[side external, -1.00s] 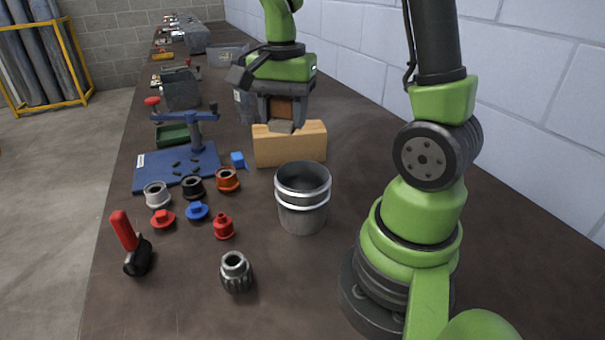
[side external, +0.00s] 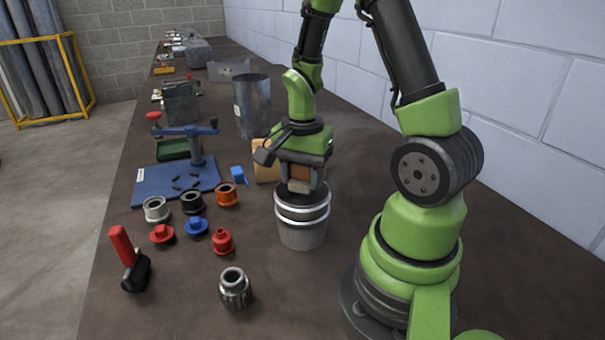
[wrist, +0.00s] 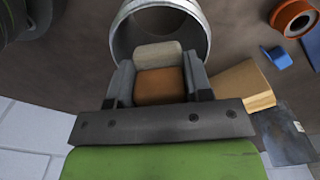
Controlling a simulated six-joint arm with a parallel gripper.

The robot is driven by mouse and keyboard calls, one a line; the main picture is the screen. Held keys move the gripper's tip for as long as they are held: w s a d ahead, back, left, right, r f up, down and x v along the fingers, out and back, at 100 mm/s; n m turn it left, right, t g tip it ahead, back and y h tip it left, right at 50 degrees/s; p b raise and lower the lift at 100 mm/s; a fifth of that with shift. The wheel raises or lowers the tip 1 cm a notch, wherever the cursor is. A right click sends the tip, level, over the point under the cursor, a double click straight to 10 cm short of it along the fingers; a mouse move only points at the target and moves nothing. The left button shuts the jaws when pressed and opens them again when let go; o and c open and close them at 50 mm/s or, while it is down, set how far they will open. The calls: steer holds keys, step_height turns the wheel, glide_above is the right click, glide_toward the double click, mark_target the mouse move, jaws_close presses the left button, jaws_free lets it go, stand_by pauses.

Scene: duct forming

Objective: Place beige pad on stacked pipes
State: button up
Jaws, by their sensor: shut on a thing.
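The beige pad (side external: 300,187) is held between the fingers of my gripper (side external: 301,184). In the wrist view the pad (wrist: 158,54) spans the gap between the two grey fingers (wrist: 158,72), with a brown face below it in the picture. The stacked pipes (side external: 302,228) stand upright as a grey metal cylinder with two bright bands. My gripper is directly above their open top. In the wrist view the pad overlaps the near part of the round pipe rim (wrist: 200,22). I cannot tell whether the pad touches the rim.
A wooden block (side external: 264,168) stands just behind the pipes. A tall sheet-metal duct (side external: 252,108) is farther back. A blue clamp fixture (side external: 172,182), coloured rings and caps (side external: 222,240), and a ribbed metal fitting (side external: 235,288) lie to the left.

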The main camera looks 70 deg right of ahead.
steer(key=shift+f, duration=0.2)
steer(key=o, duration=0.9)
steer(key=shift+r, duration=0.1)
step_height(320, 180, up, 12)
steer(key=s+a+r+n+t+y, duration=0.1)
steer(key=s+a+r+n+t, duration=0.2)
steer(key=a+n, duration=0.4)
steer(key=s+a+r+n+t+y, duration=0.1)
steer(key=s+a+r+n+t, duration=0.1)
steer(key=a+r+n+t, duration=0.2)
steer(key=a+n, duration=0.2)
steer(key=n, duration=0.1)
steer(key=shift+s+a, duration=0.4)
